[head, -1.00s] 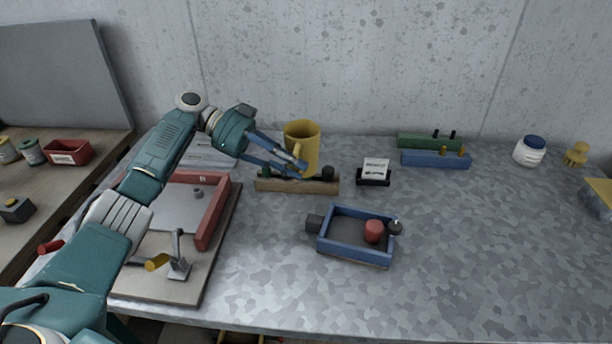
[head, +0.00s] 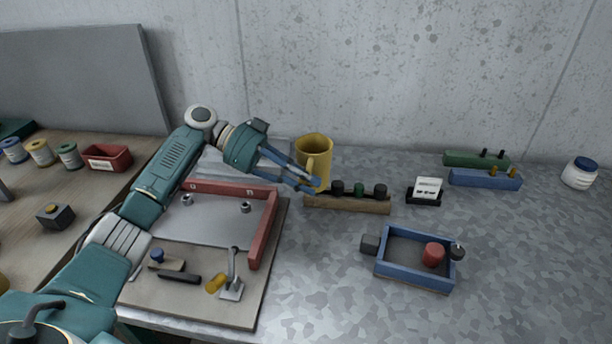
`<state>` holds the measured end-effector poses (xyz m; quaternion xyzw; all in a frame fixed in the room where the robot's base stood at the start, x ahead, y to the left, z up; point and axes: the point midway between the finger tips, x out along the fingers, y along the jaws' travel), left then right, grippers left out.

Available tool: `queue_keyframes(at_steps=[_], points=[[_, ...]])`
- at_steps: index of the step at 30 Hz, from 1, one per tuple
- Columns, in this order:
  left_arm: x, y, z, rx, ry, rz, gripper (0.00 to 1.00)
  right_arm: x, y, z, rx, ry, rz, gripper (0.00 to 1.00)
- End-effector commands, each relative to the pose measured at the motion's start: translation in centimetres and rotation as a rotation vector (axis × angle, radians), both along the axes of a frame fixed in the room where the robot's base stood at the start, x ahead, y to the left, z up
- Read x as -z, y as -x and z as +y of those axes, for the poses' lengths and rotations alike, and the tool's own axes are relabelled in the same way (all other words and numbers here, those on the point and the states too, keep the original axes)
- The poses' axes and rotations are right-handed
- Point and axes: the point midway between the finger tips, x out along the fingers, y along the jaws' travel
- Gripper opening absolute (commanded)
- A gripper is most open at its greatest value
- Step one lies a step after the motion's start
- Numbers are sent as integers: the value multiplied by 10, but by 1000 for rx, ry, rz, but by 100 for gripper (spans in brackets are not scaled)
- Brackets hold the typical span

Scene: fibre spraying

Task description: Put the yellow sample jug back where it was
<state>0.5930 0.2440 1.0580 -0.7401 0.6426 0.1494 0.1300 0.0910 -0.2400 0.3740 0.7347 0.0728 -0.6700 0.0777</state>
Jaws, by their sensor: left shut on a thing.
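The yellow sample jug (head: 314,150) is upright near the back of the grey speckled table, close to the concrete wall. Its handle faces the front. My left gripper (head: 314,186) reaches in from the left and is shut on the jug's handle. The jug is just behind the left end of a wooden strip (head: 350,204) that carries several dark knobs. I cannot tell whether the jug's base touches the table. My right gripper is not in view.
A board with a red angled frame (head: 262,230) and a lever clamp (head: 232,278) lies under my left arm. A blue tray (head: 408,278), a card holder (head: 425,191), green (head: 476,159) and blue (head: 484,179) blocks and a white jar (head: 580,173) stand right. The table's right front is clear.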

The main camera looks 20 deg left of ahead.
Motion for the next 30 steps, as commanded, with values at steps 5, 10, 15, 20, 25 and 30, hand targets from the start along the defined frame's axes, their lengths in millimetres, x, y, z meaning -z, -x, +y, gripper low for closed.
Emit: queue_keyframes(at_steps=[5,10,15,20,25,30], points=[[3,14,-3,-28,-3,3,0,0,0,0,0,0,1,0],[5,39,-12,-93,-3,2,0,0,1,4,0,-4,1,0],[11,79,-25,-200,-5,8,0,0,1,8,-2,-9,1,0],[13,111,-36,-296,-2,5,0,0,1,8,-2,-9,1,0],[14,135,-45,-367,1,4,0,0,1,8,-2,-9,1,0],[15,153,-51,-421,1,2,0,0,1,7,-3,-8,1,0]])
